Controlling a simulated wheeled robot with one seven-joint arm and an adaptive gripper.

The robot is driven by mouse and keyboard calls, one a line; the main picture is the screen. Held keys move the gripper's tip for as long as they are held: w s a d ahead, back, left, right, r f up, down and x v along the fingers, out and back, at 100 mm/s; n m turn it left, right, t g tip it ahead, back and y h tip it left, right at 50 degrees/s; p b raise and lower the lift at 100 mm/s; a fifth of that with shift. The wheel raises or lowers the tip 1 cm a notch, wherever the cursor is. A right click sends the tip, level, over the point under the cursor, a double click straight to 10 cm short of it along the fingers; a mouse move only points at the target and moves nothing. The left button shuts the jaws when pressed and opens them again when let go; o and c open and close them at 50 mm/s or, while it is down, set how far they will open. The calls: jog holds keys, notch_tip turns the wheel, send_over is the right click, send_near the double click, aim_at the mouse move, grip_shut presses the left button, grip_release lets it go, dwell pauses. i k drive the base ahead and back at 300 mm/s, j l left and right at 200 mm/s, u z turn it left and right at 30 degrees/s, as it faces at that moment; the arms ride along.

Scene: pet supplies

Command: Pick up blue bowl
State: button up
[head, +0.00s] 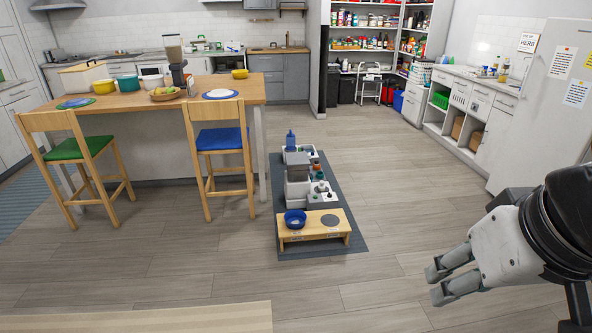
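The blue bowl (295,217) sits at the left end of a low wooden feeding stand (318,237) on the floor. It is upright, with something pale inside that is too small to make out. A dark round spot (330,220) shows in the stand's top to the right of the bowl. My gripper (434,285) is at the lower right, pointing left. Its two fingers are apart with nothing between them. It is well to the right of the bowl and not touching anything.
The stand is on a dark grey mat (353,242) with several grey and white pet items (298,175) behind it. Wooden chairs with a blue seat (222,139) and a green seat (80,148) stand left by a counter (140,98). Floor (400,190) right of the mat is clear.

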aim_at(294, 220)
jog(key=i+l+z, duration=0.2)
jog(key=i+z, duration=0.15)
jog(key=i+l+z, duration=0.1)
jog(key=i+z, duration=0.25)
jog(key=i, duration=0.15)
jog(key=i+z, duration=0.5)
jog(key=i, duration=1.6)
jog(key=i+u, duration=0.35)
jog(key=i+l+u, duration=0.15)
jog(key=i+u, duration=0.2)
jog(key=i, duration=0.2)
jog(key=i+l+u, duration=0.2)
jog(key=i+u, duration=0.45)
jog(key=u, duration=0.15)
jog(key=i+l+u, duration=0.1)
jog(key=i+u, duration=0.25)
jog(key=u, duration=0.15)
jog(key=i+l+u, duration=0.25)
jog(key=u, duration=0.2)
